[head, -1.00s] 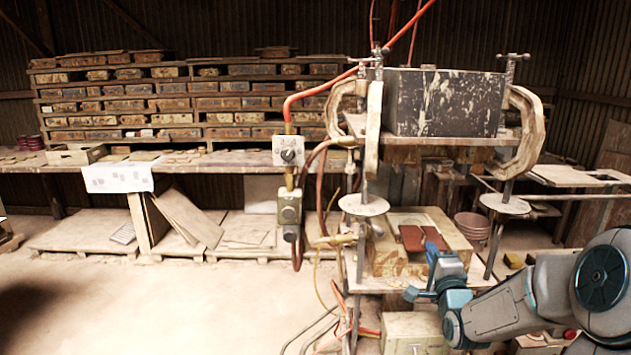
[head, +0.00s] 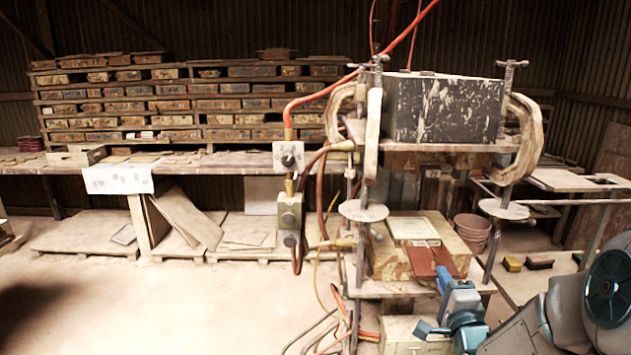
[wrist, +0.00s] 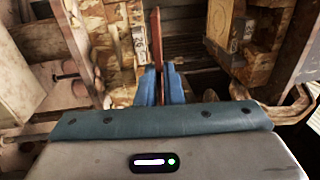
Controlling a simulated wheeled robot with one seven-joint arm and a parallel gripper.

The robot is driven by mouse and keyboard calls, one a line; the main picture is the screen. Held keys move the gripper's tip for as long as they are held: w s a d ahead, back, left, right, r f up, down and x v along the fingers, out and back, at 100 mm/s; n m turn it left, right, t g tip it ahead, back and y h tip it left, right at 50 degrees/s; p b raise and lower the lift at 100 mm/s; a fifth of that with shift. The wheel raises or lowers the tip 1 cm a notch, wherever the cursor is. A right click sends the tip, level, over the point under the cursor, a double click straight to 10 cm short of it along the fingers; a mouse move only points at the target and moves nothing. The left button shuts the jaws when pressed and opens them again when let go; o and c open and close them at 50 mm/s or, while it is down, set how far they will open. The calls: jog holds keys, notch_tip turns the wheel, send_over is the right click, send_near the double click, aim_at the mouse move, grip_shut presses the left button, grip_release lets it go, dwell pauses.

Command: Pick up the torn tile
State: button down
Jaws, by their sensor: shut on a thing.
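The torn tile (head: 424,263) is a thin reddish-brown slab with a pale mark near its upper right. In the head view it is in front of the press bed, below and partly in front of a pale square plate (head: 413,229). My gripper (head: 444,280) is shut on its near edge. In the wrist view the tile (wrist: 157,38) shows as a thin red edge between the blue fingers of my gripper (wrist: 160,85). The fingers cover part of it. I cannot tell whether it touches the bed.
The press's wooden bed block (head: 453,238) lies just behind the tile. The press's upper plate and black block (head: 444,105) are above, with C-shaped clamps at both sides. Metal posts flank the bed. A hose and valve box (head: 290,208) stand to the left. A pink bucket (head: 472,230) stands behind.

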jog(key=s+b, duration=0.3)
jog(key=shift+s, duration=0.2)
dwell(0.4)
